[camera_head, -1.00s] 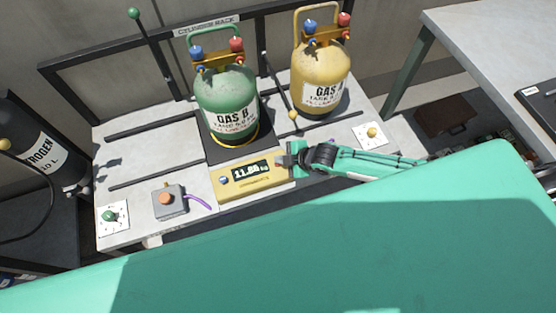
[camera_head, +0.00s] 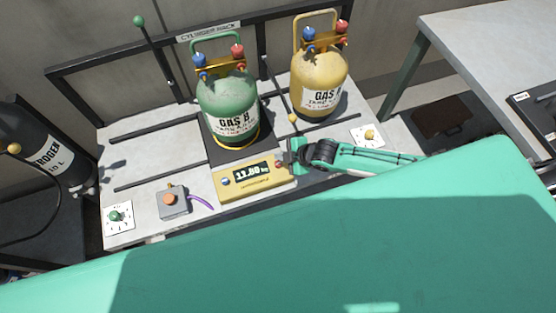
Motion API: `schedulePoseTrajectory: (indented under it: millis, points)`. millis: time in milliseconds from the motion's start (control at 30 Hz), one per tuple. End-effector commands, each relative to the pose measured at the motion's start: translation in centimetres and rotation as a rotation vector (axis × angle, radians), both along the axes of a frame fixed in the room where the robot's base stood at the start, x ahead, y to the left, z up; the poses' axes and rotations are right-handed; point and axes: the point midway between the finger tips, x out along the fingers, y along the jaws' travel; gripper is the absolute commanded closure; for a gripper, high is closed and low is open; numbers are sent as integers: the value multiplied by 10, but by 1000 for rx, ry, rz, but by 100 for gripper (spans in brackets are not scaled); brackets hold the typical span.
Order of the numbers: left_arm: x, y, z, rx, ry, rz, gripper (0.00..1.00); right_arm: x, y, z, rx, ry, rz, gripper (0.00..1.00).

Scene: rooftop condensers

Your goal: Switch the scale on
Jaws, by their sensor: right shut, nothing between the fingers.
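The scale has a yellow front panel (camera_head: 257,190) with a lit display (camera_head: 251,172) that reads about 11.80 kg. A blue knob (camera_head: 225,181) sits at the panel's left end, and a small red part (camera_head: 279,164) shows at its right end. The green GAS B cylinder (camera_head: 228,100) stands on the scale's dark platform (camera_head: 214,148). My right gripper (camera_head: 288,160) is shut and empty at the right end of the panel, close to the red part; I cannot tell if they touch. My left gripper is not in view.
A yellow GAS A cylinder (camera_head: 320,85) stands behind my right gripper. A grey box with an orange button (camera_head: 172,201) and a plate with a green knob (camera_head: 118,217) are at the left. A plate with a yellow knob (camera_head: 369,136) is at the right. A black nitrogen cylinder (camera_head: 42,155) stands far left.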

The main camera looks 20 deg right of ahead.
Motion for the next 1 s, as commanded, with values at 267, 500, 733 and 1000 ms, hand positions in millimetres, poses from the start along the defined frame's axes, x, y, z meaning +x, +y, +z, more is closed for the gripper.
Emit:
schedulePoseTrajectory:
  millis: [267, 500, 733, 1000]
  points:
    - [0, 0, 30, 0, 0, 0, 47, 0, 0, 31, 0, 0, 0, 100]
    - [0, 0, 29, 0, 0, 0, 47, 0, 0, 30, 0, 0, 0, 100]
    - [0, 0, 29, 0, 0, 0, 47, 0, 0, 30, 0, 0, 0, 100]
    - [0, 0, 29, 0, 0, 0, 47, 0, 0, 30, 0, 0, 0, 100]
